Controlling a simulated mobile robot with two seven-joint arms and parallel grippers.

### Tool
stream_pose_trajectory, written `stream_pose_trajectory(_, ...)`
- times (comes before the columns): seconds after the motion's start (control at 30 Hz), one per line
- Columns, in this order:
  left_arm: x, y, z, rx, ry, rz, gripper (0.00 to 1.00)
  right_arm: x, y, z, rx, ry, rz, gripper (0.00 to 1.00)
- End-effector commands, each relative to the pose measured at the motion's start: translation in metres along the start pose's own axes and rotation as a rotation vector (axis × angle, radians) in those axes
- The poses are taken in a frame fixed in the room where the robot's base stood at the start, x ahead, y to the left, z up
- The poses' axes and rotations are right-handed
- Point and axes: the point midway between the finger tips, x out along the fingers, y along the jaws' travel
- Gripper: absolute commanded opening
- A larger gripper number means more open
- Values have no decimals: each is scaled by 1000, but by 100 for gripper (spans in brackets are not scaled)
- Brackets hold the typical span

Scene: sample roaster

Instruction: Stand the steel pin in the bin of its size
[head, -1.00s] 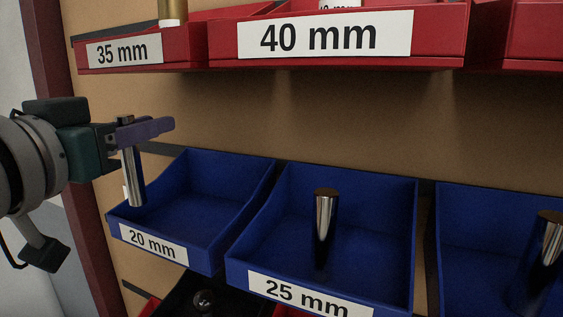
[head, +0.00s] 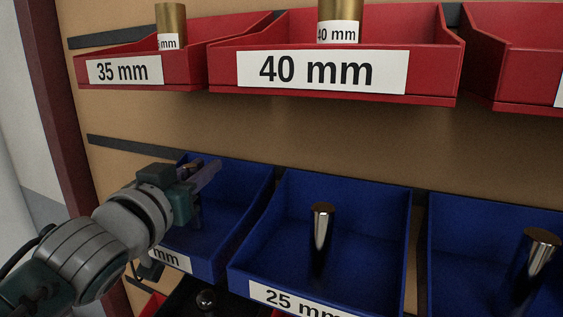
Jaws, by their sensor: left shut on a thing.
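My left gripper (head: 203,178) is at the blue 20 mm bin (head: 246,205), with its purple fingers over the bin's rear left part. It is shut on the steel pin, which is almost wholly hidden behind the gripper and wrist. I cannot tell whether the pin touches the bin floor. The bin's label (head: 172,258) is partly covered by my arm and only "mm" shows. My right gripper is not in view.
The blue 25 mm bin (head: 385,235) to the right holds an upright steel pin (head: 320,232). Another blue bin at far right holds a thicker steel pin (head: 538,257). Above, red 35 mm (head: 170,66) and 40 mm (head: 445,72) bins hold brass-coloured pins. A dark bin lies below.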

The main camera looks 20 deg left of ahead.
Motion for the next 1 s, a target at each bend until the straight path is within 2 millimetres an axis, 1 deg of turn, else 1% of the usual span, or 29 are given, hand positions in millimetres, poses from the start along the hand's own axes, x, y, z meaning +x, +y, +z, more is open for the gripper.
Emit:
stream_pose_trajectory(0.2,0,0,-1,0,3,0,0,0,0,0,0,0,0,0)
stream_pose_trajectory(0.33,0,0,4,0,3,0,0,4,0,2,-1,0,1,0)
stream_pose_trajectory(0.37,0,0,4,0,0,0,26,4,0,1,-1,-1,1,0)
stream_pose_trajectory(0.6,0,0,3,0,0,-1,53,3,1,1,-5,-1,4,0)
stream_pose_trajectory(0.83,0,0,3,0,0,-1,54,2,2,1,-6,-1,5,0)
stream_pose_trajectory(0.93,0,0,-3,1,1,-1,54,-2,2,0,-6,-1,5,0)
stream_pose_trajectory(1.0,-7,0,1,1,-1,-1,54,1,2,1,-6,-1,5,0)
